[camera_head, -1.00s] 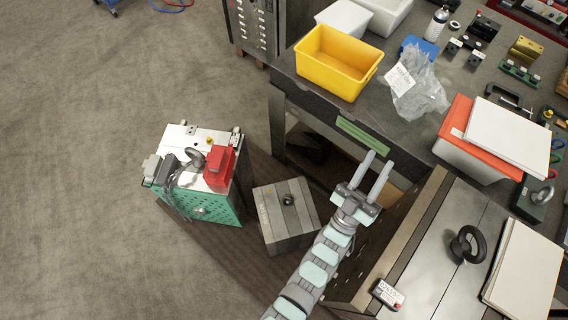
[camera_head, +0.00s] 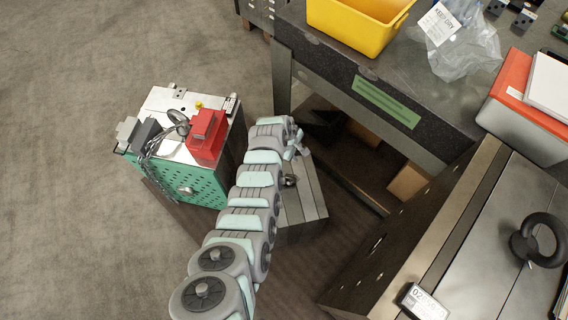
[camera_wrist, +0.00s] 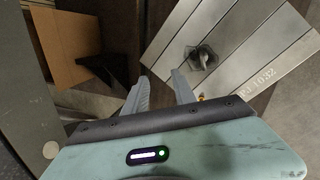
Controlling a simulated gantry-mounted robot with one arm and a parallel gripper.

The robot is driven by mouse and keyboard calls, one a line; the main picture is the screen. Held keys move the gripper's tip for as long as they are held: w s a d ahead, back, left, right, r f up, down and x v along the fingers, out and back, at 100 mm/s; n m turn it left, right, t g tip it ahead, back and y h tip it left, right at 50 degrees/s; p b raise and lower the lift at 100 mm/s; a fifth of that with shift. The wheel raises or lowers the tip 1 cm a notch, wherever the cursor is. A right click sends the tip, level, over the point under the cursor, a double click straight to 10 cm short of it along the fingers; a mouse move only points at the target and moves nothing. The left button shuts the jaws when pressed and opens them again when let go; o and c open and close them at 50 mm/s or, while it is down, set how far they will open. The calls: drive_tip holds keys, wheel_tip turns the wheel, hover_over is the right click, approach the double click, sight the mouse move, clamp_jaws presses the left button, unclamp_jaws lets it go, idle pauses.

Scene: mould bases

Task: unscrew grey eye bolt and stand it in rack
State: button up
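A small grey eye bolt (camera_head: 289,181) stands on top of the middle steel block (camera_head: 304,203). In the wrist view the same bolt (camera_wrist: 203,58) sits in the block's top face (camera_wrist: 235,45), up and right of my fingers. My gripper (camera_wrist: 161,92) is open and empty, its two fingers apart, short of the bolt. In the head view my arm hides most of the gripper and part of the block. A larger, dark eye bolt (camera_head: 538,240) stands on the right-hand steel block. A grey ring (camera_head: 179,122) shows on the green-sided block. I cannot make out a rack now.
The green-sided block (camera_head: 180,181), with a red clamp-like piece (camera_head: 207,135) and a chain, stands left of my arm. The dark bench (camera_head: 335,75) carries a yellow bin (camera_head: 358,25). The right-hand block's tall side (camera_head: 425,230) bounds the space. Open floor lies left.

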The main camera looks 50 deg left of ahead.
drive_tip(key=n+g+h+b, duration=0.2)
approach(290, 177)
drive_tip(key=b+x, duration=0.6)
drive_tip(key=x, duration=0.3)
drive_tip(key=shift+f+b, duration=0.2)
drive_tip(key=shift+b, duration=0.1)
clamp_jaws()
idle(1.1)
